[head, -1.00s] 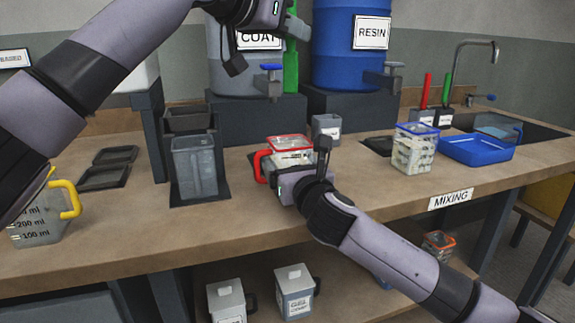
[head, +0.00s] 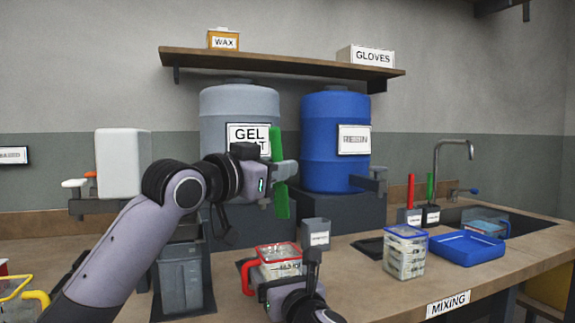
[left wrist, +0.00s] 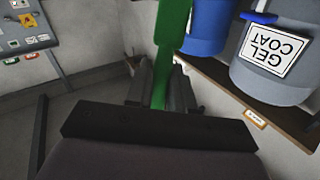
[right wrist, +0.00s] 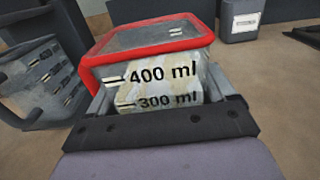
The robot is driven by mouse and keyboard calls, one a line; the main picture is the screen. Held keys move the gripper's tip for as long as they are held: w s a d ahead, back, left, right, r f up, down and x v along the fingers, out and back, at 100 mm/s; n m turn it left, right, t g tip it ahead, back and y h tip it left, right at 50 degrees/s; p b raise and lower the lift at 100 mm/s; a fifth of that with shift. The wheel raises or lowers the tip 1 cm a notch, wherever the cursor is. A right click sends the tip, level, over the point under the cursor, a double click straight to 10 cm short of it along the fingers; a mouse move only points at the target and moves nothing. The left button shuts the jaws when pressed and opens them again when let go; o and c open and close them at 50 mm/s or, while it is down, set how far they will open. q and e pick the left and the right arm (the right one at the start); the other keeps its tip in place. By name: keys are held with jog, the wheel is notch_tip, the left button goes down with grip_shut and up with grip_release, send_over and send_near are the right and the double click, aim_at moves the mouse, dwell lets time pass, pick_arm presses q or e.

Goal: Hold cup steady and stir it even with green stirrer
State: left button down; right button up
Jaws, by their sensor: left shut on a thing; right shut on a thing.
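A clear cup (head: 278,262) with a red rim and red handle stands on the bench. In the right wrist view the cup (right wrist: 150,75) shows 400 ml and 300 ml marks and pale contents. My right gripper (head: 292,290) is shut on the cup's near side. My left gripper (head: 280,172) is raised above and behind the cup in the picture, shut on the green stirrer (head: 279,200). The stirrer is near upright, slightly tilted, and apart from the cup. It also shows between the jaws in the left wrist view (left wrist: 168,60).
A grey gel coat drum (head: 238,105) and a blue resin drum (head: 335,140) stand behind. A small grey labelled holder (head: 316,233) is just behind the cup.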

pick_arm(q)
jog(key=shift+s+a+f, duration=0.1)
jog(key=shift+s+a, duration=0.05)
jog(key=shift+a, duration=0.2)
notch_tip(320, 180, down, 13)
dwell(1.4)
jog(key=shift+f, duration=0.15)
jog(key=shift+a, duration=0.1)
